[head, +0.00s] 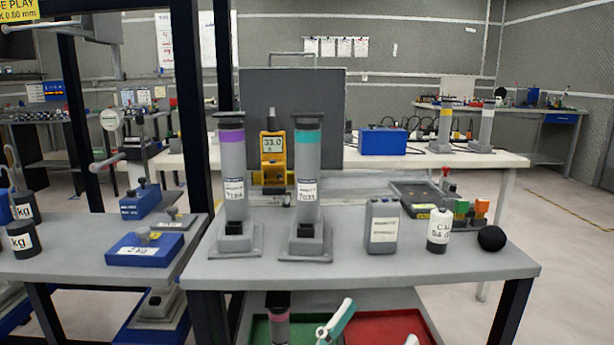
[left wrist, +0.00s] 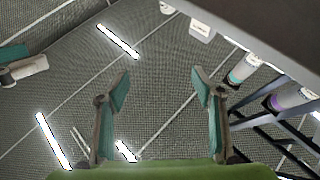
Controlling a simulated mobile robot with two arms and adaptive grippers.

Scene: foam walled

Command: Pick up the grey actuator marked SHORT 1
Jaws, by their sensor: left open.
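Two upright grey actuators stand in square grey bases on the near bench: one with a purple band (head: 233,175) and one with a teal band (head: 308,170). Their white labels are too small to read surely, so I cannot tell which is SHORT 1. In the left wrist view the teal-banded one (left wrist: 246,68) and the purple-banded one (left wrist: 292,99) show tilted at the right. My left gripper (head: 338,320) is low in front of the bench, below its top. In the left wrist view it (left wrist: 160,75) is open and empty, apart from both actuators.
A yellow meter (head: 272,150) is behind. Below are green and red trays (head: 375,328). A dark post (head: 188,110) rises at left.

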